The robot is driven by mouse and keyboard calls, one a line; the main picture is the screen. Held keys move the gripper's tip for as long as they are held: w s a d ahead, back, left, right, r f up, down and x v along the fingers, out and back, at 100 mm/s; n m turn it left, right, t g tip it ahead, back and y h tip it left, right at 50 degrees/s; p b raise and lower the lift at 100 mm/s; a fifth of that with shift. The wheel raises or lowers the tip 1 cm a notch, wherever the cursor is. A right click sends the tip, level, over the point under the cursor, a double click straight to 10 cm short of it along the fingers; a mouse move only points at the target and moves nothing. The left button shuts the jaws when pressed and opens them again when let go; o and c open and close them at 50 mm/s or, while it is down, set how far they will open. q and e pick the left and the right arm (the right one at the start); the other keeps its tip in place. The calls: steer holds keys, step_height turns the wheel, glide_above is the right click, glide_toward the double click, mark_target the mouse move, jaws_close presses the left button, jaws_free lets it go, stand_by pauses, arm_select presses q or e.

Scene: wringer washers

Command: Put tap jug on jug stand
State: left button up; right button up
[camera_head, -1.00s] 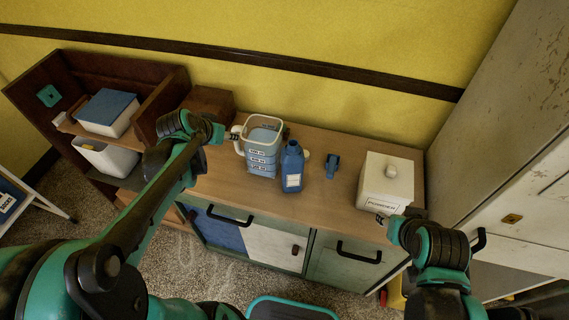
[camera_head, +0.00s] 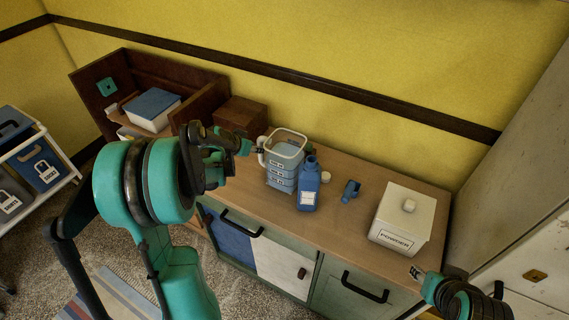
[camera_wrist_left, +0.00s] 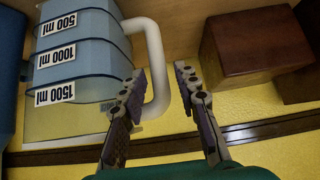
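A light-blue see-through jug (camera_head: 283,165) with a white rim and handle, probably the tap jug, stands on the wooden counter. In the left wrist view the jug (camera_wrist_left: 80,55) shows 500, 1000 and 1500 ml labels. My left gripper (camera_head: 256,149) is beside the jug's handle. In the left wrist view my left gripper (camera_wrist_left: 158,72) is open, with the white handle (camera_wrist_left: 160,65) seen between its fingertips, nearer the left finger; I cannot tell whether it touches. My right gripper (camera_head: 416,275) is low at the counter's front right. I cannot identify a jug stand.
A blue bottle (camera_head: 310,185) stands close right of the jug, with a small blue object (camera_head: 350,190) beyond. A white POWDER box (camera_head: 405,218) sits at the counter's right end. A brown wooden box (camera_head: 241,115) is left behind the jug. A cart (camera_head: 38,165) stands far left.

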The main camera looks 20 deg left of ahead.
arm_select(q)
steer(key=b+x, duration=0.1)
steer(key=x, duration=0.3)
steer(key=shift+w+d+f, duration=0.1)
steer(key=shift+w+f, duration=0.1)
steer(key=shift+s+r, duration=0.1)
jaws_close()
steer(key=shift+r, duration=0.15)
